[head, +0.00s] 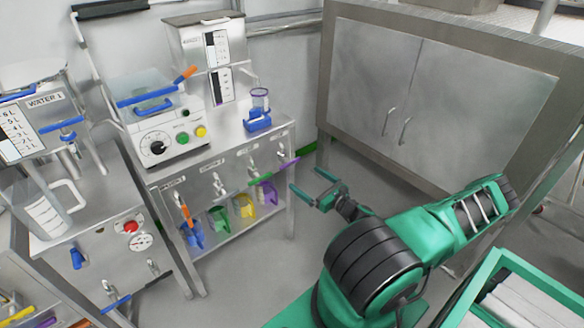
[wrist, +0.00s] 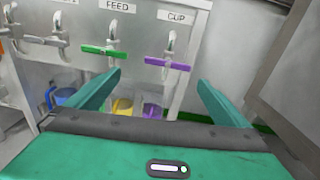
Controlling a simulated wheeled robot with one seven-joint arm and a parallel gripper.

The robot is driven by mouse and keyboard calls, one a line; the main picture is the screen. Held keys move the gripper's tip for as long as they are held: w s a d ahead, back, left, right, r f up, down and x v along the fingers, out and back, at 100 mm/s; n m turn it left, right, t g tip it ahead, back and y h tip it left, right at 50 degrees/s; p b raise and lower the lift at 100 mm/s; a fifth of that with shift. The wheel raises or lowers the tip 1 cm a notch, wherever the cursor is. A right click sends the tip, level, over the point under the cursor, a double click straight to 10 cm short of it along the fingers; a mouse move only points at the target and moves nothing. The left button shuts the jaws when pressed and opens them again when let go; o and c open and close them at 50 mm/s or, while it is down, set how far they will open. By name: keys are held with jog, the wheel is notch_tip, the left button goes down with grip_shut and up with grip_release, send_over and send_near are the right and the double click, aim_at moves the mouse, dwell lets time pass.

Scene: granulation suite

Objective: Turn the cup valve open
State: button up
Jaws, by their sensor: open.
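The cup valve has a purple bar handle (wrist: 168,63) on a grey tap under the label CUP (wrist: 177,17) in the wrist view. The handle lies roughly level there, and it also shows in the head view (head: 287,164) at the right end of the panel. My gripper (head: 313,183) is open and empty, to the right of the purple handle and apart from it. In the wrist view its two green fingers (wrist: 160,90) are spread, with the purple handle beyond them, between their tips.
A green-handled FEED valve (wrist: 104,50) sits just left of the purple one. Colored jugs stand on the shelf below, including a yellow one (head: 243,205). A clear cup on a blue stand (head: 258,122) is above. A grey cabinet (head: 430,95) bounds the right; the floor between is clear.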

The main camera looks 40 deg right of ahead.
aim_at(291, 164)
jog(key=shift+m+h, duration=0.5)
jog(key=w, duration=0.7)
jog(key=w+d, duration=0.1)
jog(key=w, duration=0.2)
jog(key=shift+w+d, duration=0.1)
jog(key=shift+w, duration=0.25)
jog(key=c, duration=0.9)
